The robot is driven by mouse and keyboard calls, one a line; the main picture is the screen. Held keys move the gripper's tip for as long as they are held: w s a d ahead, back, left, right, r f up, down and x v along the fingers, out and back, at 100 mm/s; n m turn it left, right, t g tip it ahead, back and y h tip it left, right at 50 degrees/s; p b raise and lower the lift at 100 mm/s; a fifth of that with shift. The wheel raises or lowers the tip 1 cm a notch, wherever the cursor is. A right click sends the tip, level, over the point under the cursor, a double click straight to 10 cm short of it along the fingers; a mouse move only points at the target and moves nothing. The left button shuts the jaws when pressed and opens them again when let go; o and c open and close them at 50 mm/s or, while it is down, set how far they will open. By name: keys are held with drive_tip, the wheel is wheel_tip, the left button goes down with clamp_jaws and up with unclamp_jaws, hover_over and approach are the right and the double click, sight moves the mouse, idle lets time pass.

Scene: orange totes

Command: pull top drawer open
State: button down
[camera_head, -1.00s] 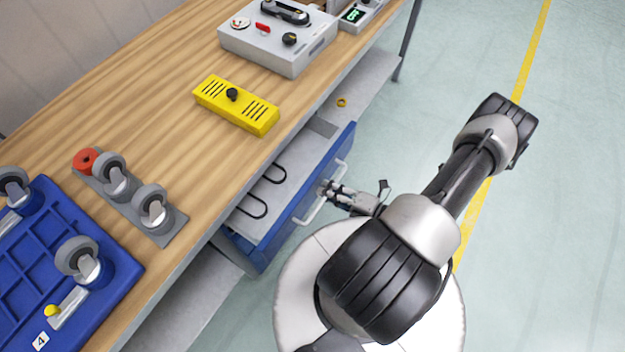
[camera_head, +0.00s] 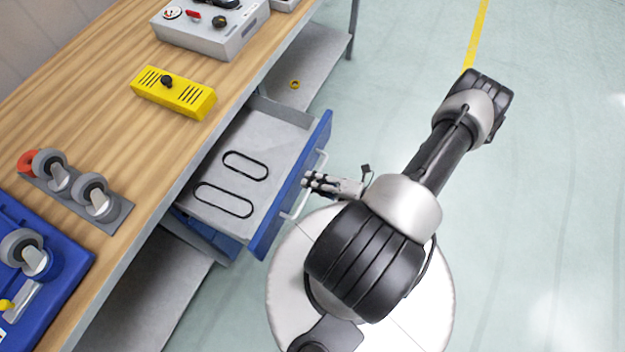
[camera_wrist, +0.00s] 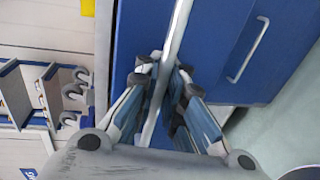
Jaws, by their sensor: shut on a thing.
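The top drawer (camera_head: 290,188) has a blue front and a grey inside. It stands well out from under the wooden workbench, with two black oval rings (camera_head: 223,200) lying flat in it. My gripper (camera_head: 308,182) is at the drawer's pale bar handle (camera_head: 321,160). In the wrist view the two fingers (camera_wrist: 163,75) lie on either side of the handle bar (camera_wrist: 176,35) and are shut on it. The blue drawer front (camera_wrist: 205,40) shows behind them. The fingertips are small in the head view.
A lower blue drawer (camera_head: 205,236) sits beneath; its handle shows in the wrist view (camera_wrist: 248,50). On the bench are a yellow box (camera_head: 173,92), a grey control box (camera_head: 212,34), casters (camera_head: 95,196) and a blue tray (camera_head: 62,262). Open floor lies to the right.

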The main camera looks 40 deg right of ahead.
drive_tip(key=shift+r, duration=0.1)
drive_tip(key=c, duration=1.7)
unclamp_jaws()
drive_tip(key=shift+d, duration=0.1)
drive_tip(key=v, duration=1.2)
